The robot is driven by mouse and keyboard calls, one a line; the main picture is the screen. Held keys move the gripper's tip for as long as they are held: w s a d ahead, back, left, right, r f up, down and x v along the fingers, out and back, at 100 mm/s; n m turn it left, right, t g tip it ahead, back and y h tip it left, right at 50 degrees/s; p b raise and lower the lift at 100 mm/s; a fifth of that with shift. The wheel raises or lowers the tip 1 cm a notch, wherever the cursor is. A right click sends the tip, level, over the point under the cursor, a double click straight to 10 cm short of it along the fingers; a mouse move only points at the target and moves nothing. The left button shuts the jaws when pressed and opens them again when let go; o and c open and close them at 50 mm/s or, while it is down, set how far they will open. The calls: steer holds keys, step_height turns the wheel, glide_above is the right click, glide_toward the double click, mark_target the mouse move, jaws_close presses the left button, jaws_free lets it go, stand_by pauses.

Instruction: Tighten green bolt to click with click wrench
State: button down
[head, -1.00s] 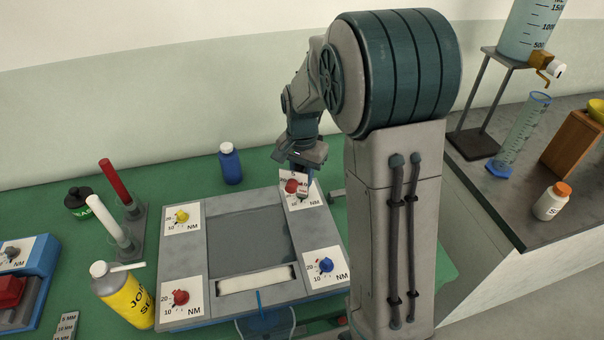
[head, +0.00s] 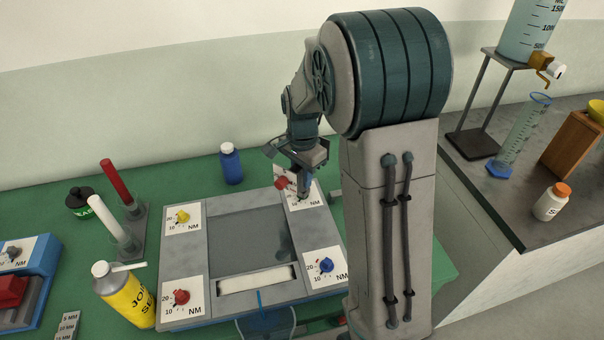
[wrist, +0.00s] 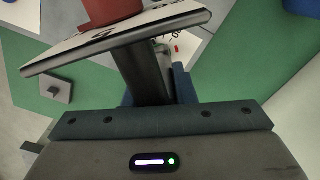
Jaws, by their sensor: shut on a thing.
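My gripper (head: 304,168) is over the top-right corner of the grey flume frame (head: 195,245). It is shut on a tool with a dark shaft (wrist: 145,70), a white marked plate and a red cylinder (wrist: 105,12), which I take to be the click wrench. The red part (head: 281,183) also shows in the head view. The tool's lower end is close over the top-right white dial card (head: 313,201); I cannot tell whether it touches a bolt.
The other corners have a yellow bolt (head: 182,216), a red bolt (head: 181,297) and a blue bolt (head: 326,265) on dial cards. A blue bottle (head: 231,164) stands behind the frame. A rack with red and white handles (head: 120,172) and a yellow bottle (head: 128,298) stand left.

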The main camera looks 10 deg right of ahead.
steer(key=shift+m, duration=1.2)
steer(key=shift+w, duration=0.1)
steer(key=shift+n, duration=0.6)
steer(key=shift+r, duration=0.15)
steer(key=shift+r+p, duration=2.05)
steer(key=shift+r, duration=0.4)
